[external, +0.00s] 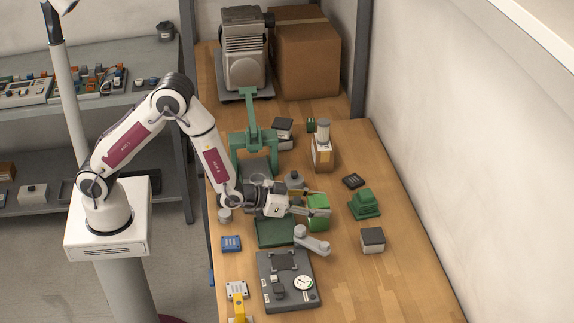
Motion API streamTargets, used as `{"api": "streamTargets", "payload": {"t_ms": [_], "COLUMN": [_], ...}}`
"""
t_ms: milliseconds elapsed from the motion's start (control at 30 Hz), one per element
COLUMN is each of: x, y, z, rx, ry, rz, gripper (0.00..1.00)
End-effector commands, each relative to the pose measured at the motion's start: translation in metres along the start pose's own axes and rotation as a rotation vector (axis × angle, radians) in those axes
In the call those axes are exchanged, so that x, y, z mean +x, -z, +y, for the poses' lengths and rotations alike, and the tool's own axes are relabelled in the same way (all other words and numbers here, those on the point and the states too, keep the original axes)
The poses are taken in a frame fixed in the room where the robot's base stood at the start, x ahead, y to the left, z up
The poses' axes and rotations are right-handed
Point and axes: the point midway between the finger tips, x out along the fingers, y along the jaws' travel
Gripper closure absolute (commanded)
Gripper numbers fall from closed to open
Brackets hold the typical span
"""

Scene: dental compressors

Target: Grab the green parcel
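A bright green box, which looks like the green parcel (319,202), is over the right-hand part of the wooden workbench in the external view. My gripper (312,204) points right, with its fingers at the left side of the box and seemingly along its upper and lower edges. The fingers partly cover the box. I cannot tell whether they press on it or stand open around it, nor whether the box rests on something or is held up.
A darker green stepped block (364,204) stands to the right. A grey-topped white box (372,240), a small black box (353,181) and a grey panel with a gauge (287,280) are nearby. A green frame (253,137) stands behind. The front right bench is clear.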

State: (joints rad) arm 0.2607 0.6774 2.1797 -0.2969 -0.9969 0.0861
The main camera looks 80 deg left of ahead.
Motion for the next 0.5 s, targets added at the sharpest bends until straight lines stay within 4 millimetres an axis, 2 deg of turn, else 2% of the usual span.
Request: {"api": "streamTargets", "payload": {"t_ms": [33, 100, 500], "x": [-0.0001, -0.0001, -0.0005], "y": [0.0001, 0.0, 0.0023], "z": [0.0, 0.0, 0.0001], "rx": [0.0, 0.0, 0.0], "ry": [0.0, 0.0, 0.0], "rz": [0.0, 0.0, 0.001], "gripper": [0.72, 0.84, 0.84]}}
